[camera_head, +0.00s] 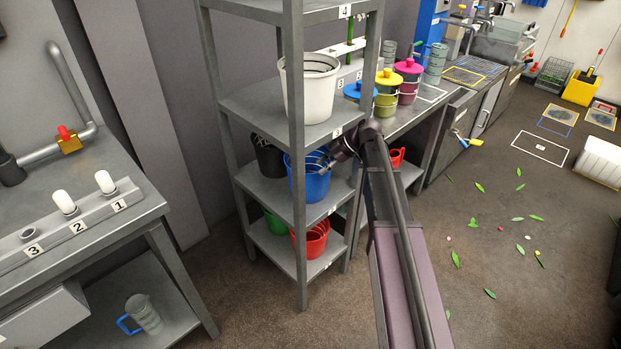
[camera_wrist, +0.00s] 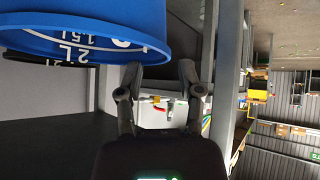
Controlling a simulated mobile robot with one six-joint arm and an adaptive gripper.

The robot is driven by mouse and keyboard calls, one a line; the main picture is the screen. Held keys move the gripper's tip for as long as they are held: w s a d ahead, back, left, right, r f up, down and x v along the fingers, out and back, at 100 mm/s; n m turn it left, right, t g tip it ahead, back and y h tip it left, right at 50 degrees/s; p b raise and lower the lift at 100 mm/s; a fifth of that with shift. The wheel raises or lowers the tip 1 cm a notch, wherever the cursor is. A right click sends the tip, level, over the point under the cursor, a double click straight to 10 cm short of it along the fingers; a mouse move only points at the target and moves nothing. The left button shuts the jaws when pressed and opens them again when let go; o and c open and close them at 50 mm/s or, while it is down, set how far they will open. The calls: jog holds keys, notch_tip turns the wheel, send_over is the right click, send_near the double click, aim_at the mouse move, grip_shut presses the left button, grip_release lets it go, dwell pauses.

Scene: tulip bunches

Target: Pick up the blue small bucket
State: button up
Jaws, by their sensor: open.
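The blue bucket (camera_head: 312,183) stands on the middle shelf of the grey rack, next to a black bucket (camera_head: 267,157). In the wrist view the blue bucket (camera_wrist: 85,25) fills the upper left, its marked rim close to the fingertips. My gripper (camera_head: 332,160) is at the bucket's right side, near its rim. In the wrist view my gripper (camera_wrist: 160,72) is open, with nothing between its two fingers. One finger is close to the bucket; I cannot tell whether it touches.
A white bucket (camera_head: 310,88) stands on the shelf above. Below are a red bucket (camera_head: 313,238) and a green bucket (camera_head: 276,222). The rack's front post (camera_head: 297,150) is close to the blue bucket. The floor at right is mostly clear, with scattered leaves.

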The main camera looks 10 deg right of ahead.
aim_at(309, 182)
jog(key=shift+a+f, duration=0.2)
jog(key=shift+f, duration=0.05)
jog(key=b+x, duration=0.3)
jog(key=x, duration=0.1)
jog(key=shift+a+f+b, duration=0.2)
jog(key=shift+f+b, duration=0.1)
jog(key=shift+f, duration=0.05)
jog(key=shift+w+a+f+b, duration=0.1)
jog(key=shift+a+f+b, duration=0.3)
jog(key=shift+a, duration=0.15)
jog(key=shift+r, duration=0.1)
grip_shut()
